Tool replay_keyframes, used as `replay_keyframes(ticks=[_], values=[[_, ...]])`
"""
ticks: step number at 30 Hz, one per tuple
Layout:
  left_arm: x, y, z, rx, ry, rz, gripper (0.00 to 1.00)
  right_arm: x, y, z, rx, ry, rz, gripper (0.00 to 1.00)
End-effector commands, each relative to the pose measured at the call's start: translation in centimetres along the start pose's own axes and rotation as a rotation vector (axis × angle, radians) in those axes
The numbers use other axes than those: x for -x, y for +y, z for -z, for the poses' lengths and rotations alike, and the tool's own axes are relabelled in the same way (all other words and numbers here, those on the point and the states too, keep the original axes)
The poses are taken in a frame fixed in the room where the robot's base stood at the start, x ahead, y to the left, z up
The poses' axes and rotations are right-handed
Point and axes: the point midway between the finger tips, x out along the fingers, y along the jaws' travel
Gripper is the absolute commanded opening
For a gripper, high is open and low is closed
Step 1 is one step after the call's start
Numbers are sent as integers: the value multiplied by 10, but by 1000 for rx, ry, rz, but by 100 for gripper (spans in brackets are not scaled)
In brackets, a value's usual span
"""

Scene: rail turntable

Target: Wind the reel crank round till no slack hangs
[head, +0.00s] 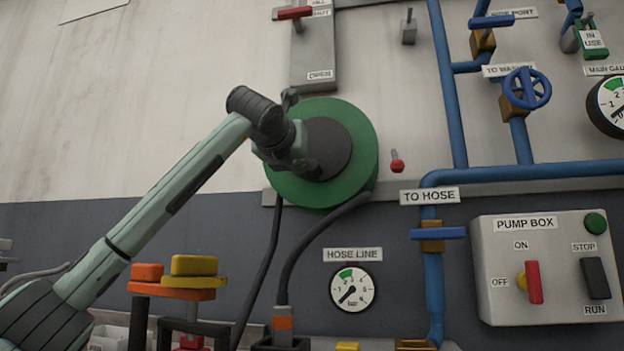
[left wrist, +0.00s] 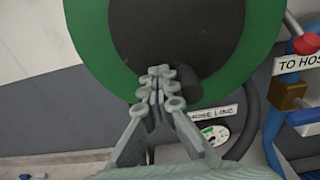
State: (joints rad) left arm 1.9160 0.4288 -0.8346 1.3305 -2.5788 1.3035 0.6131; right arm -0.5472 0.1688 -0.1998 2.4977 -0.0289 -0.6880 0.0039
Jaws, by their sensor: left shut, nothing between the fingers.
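The green hose reel (head: 362,125) is on the wall with a dark round hub (head: 338,140); in the left wrist view the reel (left wrist: 262,40) and hub (left wrist: 170,25) fill the top. My left gripper (head: 308,168) is in front of the hub's lower left; in the left wrist view its fingers (left wrist: 160,85) are together and empty. A black hose (head: 315,232) curves from the reel's lower right down to an orange-banded coupling. Another dark line hangs at the left. My right gripper is out of view.
A red-tipped lever (head: 397,162) and blue pipes (head: 448,85) stand right of the reel. The hose line gauge (head: 352,287) and pump box (head: 545,265) are lower right. Orange and yellow blocks (head: 193,266) stand below my left arm.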

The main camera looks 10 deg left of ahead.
Motion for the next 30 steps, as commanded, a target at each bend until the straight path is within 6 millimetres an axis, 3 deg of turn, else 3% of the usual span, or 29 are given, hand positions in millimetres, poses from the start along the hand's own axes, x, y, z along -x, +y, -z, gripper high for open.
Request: replay_keyframes(ticks=[30], values=[[0, -26, 8, -1, -1, 2, 0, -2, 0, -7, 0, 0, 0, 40]])
